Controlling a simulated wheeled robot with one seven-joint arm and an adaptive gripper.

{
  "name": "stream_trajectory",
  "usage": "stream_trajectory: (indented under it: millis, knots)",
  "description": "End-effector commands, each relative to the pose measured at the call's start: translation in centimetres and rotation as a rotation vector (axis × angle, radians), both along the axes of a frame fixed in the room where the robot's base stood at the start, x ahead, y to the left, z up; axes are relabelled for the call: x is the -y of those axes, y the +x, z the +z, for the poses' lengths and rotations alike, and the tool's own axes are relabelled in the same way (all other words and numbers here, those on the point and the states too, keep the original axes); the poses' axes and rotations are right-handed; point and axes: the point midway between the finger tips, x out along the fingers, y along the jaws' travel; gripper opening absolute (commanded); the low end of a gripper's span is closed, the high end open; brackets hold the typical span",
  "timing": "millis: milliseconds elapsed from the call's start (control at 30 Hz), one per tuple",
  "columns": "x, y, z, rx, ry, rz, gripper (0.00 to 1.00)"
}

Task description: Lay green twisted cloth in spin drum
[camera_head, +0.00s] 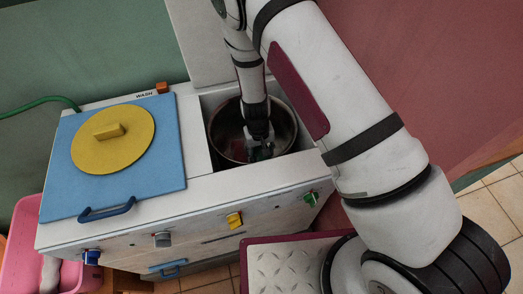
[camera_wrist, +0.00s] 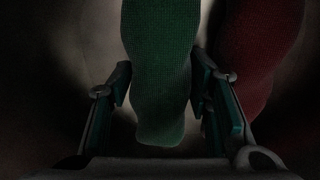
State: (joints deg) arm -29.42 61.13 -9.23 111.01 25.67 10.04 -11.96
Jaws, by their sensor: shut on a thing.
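The green twisted cloth (camera_wrist: 160,60) hangs between the two fingers of my gripper (camera_wrist: 161,88) in the wrist view, and the fingers are shut on it. In the head view my gripper (camera_head: 258,143) reaches down inside the round metal spin drum (camera_head: 284,122). Only a small dark green bit of the cloth (camera_head: 263,153) shows there, low in the drum. Whether the cloth touches the drum floor is too dark to tell.
A red cloth (camera_wrist: 262,50) lies in the drum right beside the green one. The drum sits in the white machine (camera_head: 205,192). Left of it is a closed blue wash lid (camera_head: 165,170) with a yellow disc (camera_head: 90,150). A pink tub (camera_head: 22,245) stands at lower left.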

Motion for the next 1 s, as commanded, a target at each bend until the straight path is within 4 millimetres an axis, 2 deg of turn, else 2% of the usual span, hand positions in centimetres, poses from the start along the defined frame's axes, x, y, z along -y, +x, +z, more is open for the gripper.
stream_trajectory:
  millis: [133,167,233,267,667,767,1000]
  knots:
    - [0.0,0.0,0.0,0.000,0.001,0.000,0.11]
    - [0.0,0.0,0.0,0.000,0.001,0.000,0.50]
    - [0.0,0.0,0.0,0.000,0.001,0.000,0.65]
    - [0.0,0.0,0.0,0.000,0.001,0.000,0.69]
    - [-0.1,0.1,0.6,0.002,0.000,0.001,0.69]
    - [-0.2,0.1,1.8,0.003,0.001,0.002,0.69]
    - [-0.5,0.0,6.6,0.004,0.002,0.001,0.69]
